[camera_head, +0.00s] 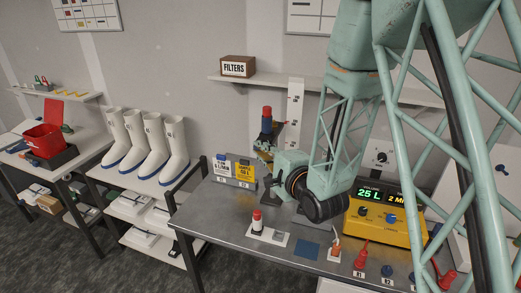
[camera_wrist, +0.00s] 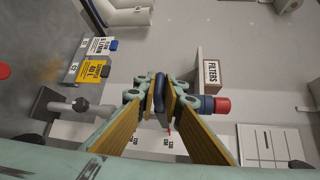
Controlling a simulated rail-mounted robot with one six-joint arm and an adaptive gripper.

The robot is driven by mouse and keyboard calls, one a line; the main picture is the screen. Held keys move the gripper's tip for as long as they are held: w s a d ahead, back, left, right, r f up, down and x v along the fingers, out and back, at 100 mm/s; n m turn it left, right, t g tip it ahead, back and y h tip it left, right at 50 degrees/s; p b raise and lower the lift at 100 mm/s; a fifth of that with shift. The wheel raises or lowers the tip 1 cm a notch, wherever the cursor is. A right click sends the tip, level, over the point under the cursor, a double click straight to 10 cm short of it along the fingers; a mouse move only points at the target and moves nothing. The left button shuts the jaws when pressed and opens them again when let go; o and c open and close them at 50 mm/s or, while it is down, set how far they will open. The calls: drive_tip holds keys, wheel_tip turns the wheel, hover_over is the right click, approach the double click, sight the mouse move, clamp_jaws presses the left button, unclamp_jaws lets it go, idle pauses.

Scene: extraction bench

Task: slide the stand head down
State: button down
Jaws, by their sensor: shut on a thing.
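The stand shows in the head view as an upright piece with a red cap and dark blue body (camera_head: 266,127), in front of a pale marked column (camera_head: 295,112) near the bench's back. My gripper (camera_head: 266,150) is at its lower part, partly hidden by my own wrist. In the wrist view my gripper (camera_wrist: 161,98) has its yellow-padded fingers closed around a dark blue part (camera_wrist: 160,88), seemingly the stand head. The red cap (camera_wrist: 222,105) with its blue collar sticks out to the right of the fingers. A grey post (camera_wrist: 75,106) and dark base lie left. The exact contact is partly hidden.
A yellow instrument (camera_head: 385,218) reading 25 L stands on the metal bench (camera_head: 215,205), right of my gripper. A red-capped vial (camera_head: 257,220) is in front. A shelf with a FILTERS box (camera_head: 237,67) is above.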

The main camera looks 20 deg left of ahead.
wheel_tip(320, 180, down, 14)
drive_tip(key=b, duration=1.3)
drive_tip(key=shift+f+b, duration=0.25)
drive_tip(key=shift+b, duration=0.1)
idle(0.3)
drive_tip(key=shift+s+f, duration=0.1)
drive_tip(key=shift+s, duration=0.05)
drive_tip(key=c, duration=3)
unclamp_jaws()
drive_tip(key=shift+o, duration=1.1)
